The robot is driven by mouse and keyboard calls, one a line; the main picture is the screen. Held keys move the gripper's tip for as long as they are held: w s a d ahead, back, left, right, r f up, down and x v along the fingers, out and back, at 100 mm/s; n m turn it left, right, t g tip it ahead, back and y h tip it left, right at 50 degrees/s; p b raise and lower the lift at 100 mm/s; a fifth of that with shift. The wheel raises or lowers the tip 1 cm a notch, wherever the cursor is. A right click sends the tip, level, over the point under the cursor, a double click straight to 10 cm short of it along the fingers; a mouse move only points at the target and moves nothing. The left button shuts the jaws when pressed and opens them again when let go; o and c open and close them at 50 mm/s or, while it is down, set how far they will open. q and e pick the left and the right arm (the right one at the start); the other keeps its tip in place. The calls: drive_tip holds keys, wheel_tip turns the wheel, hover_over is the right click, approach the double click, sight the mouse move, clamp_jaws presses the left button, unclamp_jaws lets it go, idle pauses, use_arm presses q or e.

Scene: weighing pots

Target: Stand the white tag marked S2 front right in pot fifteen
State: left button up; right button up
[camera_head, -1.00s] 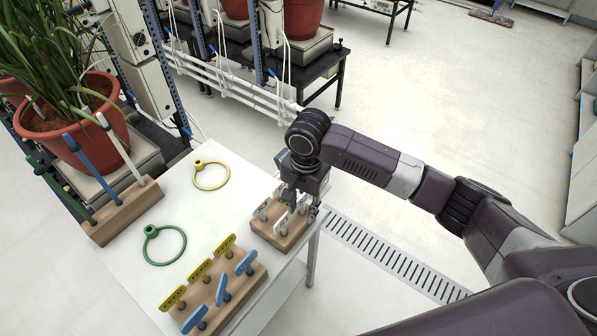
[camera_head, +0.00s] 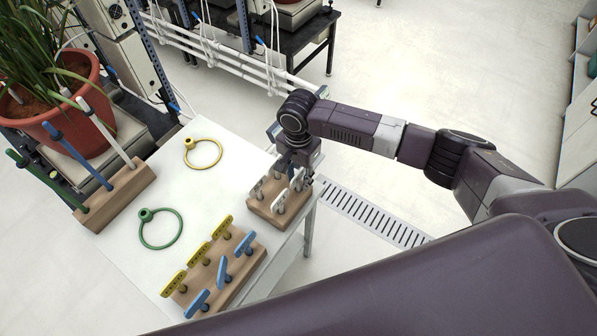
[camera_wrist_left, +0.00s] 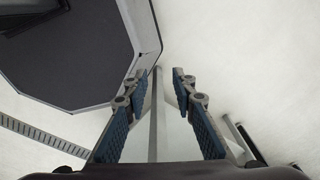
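Several white tags (camera_head: 281,197) stand upright in a wooden block (camera_head: 268,211) at the table's right edge. Their marks are too small to read, so I cannot tell which is S2. My right gripper (camera_head: 300,172) is at the back right of this block, close to the tags. Its fingers are small and partly hidden, so its opening and any grip are unclear. A terracotta pot (camera_head: 88,131) with a grassy plant stands at the left; no number on it is readable. My left gripper (camera_wrist_left: 158,85) is open and empty in the left wrist view, over the floor.
On the white table (camera_head: 190,205) lie a yellow ring (camera_head: 219,158) and a green ring (camera_head: 179,229). A front block (camera_head: 240,274) holds yellow and blue tags. A left block (camera_head: 122,193) holds green, blue and white sticks. Bare tabletop lies between.

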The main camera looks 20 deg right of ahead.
drive_tip(key=shift+s+r, duration=0.1)
drive_tip(key=shift+s, duration=0.05)
drive_tip(key=c, duration=0.7)
clamp_jaws()
use_arm(q)
drive_tip(key=shift+w+d, duration=0.1)
drive_tip(key=shift+w, duration=0.35)
drive_tip(key=shift+r, duration=0.1)
